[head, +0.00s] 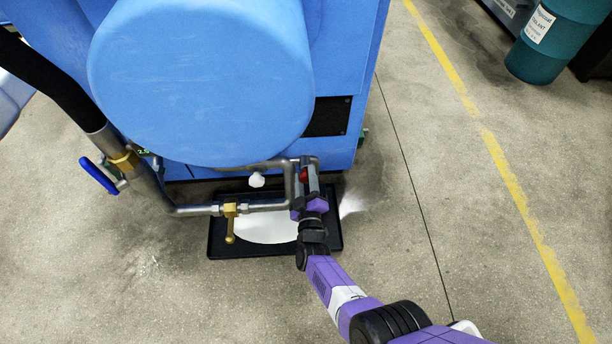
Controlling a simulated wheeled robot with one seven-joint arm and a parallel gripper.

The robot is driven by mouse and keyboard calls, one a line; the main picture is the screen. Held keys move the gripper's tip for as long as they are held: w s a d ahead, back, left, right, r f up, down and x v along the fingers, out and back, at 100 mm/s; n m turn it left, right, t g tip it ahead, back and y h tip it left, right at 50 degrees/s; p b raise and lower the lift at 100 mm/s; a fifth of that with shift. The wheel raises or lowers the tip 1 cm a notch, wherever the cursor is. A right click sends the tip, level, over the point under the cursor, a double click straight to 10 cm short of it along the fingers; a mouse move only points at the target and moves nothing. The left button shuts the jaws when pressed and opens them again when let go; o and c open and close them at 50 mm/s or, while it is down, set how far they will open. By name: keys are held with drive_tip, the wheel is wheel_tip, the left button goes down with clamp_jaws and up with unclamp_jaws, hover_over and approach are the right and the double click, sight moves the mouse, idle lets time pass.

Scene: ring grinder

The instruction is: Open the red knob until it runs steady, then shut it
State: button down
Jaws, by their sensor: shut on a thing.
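The red knob (304,174) is on the grey pipework under the front of the blue machine. Only a small red part of it shows between my fingers. My gripper (307,178) reaches in from the lower right and is shut on the red knob. A pale, whitish spray (353,199) shows just to the right of my gripper, above the floor. The pipe outlet behind my gripper is hidden, so I cannot tell exactly where the spray comes from.
A black drip tray (222,246) with white liquid lies below the pipes. Nearby are a brass lever valve (230,222), a white knob (257,180) and a blue handle (98,176). The blue machine (200,80) overhangs.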

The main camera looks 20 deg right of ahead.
sight(305, 181)
drive_tip(key=n, duration=0.6)
drive_tip(key=shift+f+n, duration=0.2)
drive_tip(key=shift+n, duration=0.2)
drive_tip(key=shift+a, duration=0.1)
idle(0.3)
drive_tip(key=c, duration=0.9)
unclamp_jaws()
drive_tip(key=p+v, duration=0.3)
drive_tip(key=v, duration=0.3)
drive_tip(key=shift+s+r+p, duration=0.15)
drive_tip(key=shift+s+p, duration=0.1)
drive_tip(key=shift+p, duration=0.1)
drive_tip(key=shift+s+a, duration=0.2)
drive_tip(key=shift+s, duration=0.45)
